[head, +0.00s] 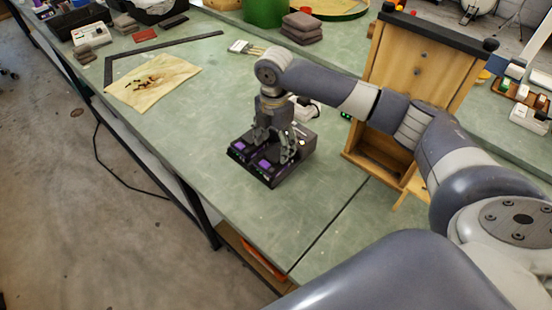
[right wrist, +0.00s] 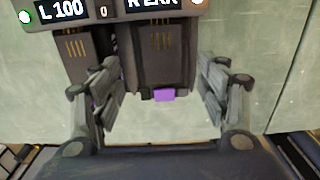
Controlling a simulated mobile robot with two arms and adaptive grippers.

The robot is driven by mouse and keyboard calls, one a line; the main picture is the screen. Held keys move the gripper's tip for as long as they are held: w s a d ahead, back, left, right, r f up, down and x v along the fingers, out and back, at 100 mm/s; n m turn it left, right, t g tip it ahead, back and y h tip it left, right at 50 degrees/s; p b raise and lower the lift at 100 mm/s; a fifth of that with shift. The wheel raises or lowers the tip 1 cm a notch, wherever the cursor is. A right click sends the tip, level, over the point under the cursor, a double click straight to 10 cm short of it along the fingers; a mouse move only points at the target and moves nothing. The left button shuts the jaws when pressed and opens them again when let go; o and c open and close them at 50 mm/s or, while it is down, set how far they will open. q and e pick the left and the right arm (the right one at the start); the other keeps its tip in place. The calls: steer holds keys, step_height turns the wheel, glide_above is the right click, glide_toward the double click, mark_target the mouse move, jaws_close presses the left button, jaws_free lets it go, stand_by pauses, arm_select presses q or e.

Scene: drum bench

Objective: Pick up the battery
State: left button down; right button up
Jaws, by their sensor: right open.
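A black charger (head: 278,177) with purple patches on its near side sits on the green bench. In the right wrist view it has a display (right wrist: 103,10) reading "L 100", "0" and "R ERR". A dark battery-like block (right wrist: 160,60) with a purple tab sits in its right bay. My right gripper (head: 274,153) points down over the charger. In the right wrist view its open fingers (right wrist: 160,95) stand on either side of the purple-tabbed block, with gaps visible. My left gripper is not in view.
A wooden cabinet (head: 405,75) stands right of the charger, with my right arm passing in front of it. A stained cloth (head: 152,82), a black square ruler (head: 160,45) and a brush (head: 245,47) lie farther back. Bench space in front of the charger is clear.

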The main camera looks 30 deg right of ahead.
mark_target(275, 154)
step_height(275, 154, down, 5)
steer(key=shift+s+d+r+p, duration=0.1)
steer(key=shift+s+p, duration=0.05)
steer(key=shift+p, duration=0.4)
steer(key=c, duration=1.2)
steer(key=shift+c, duration=0.5)
steer(key=shift+r, duration=0.15)
